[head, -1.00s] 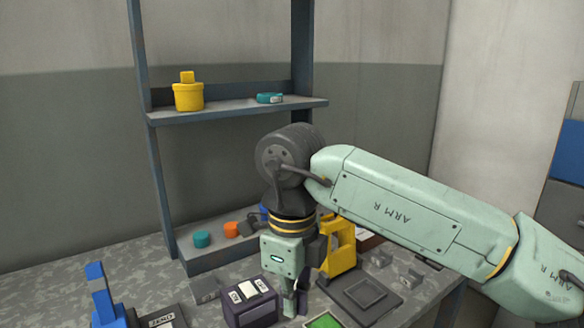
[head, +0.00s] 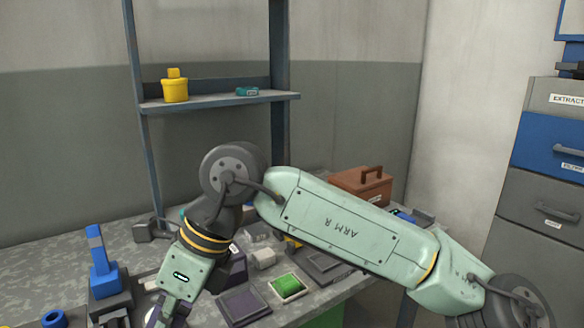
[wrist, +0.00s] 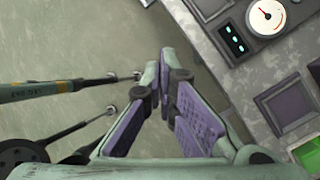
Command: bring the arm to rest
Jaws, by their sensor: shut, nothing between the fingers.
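My gripper (head: 166,316) is low in the head view, left of centre, near the front of the workbench (head: 55,270). Its fingertips are partly cut off by the lower edge. In the wrist view my gripper (wrist: 162,72) shows its purple-padded fingers shut, with nothing held. The wrist view looks down past the bench edge to the bare floor (wrist: 110,40). My pale green arm reaches in from the lower right, bent at the dark round joint.
A shelf rack (head: 215,104) stands behind, with a yellow pot (head: 175,90) on it. A blue upright tool (head: 102,262) stands left of my gripper. A green-topped tray (head: 288,287) lies to its right. A gauge (wrist: 266,16) is at the wrist view's top right. A drawer cabinet (head: 545,190) is far right.

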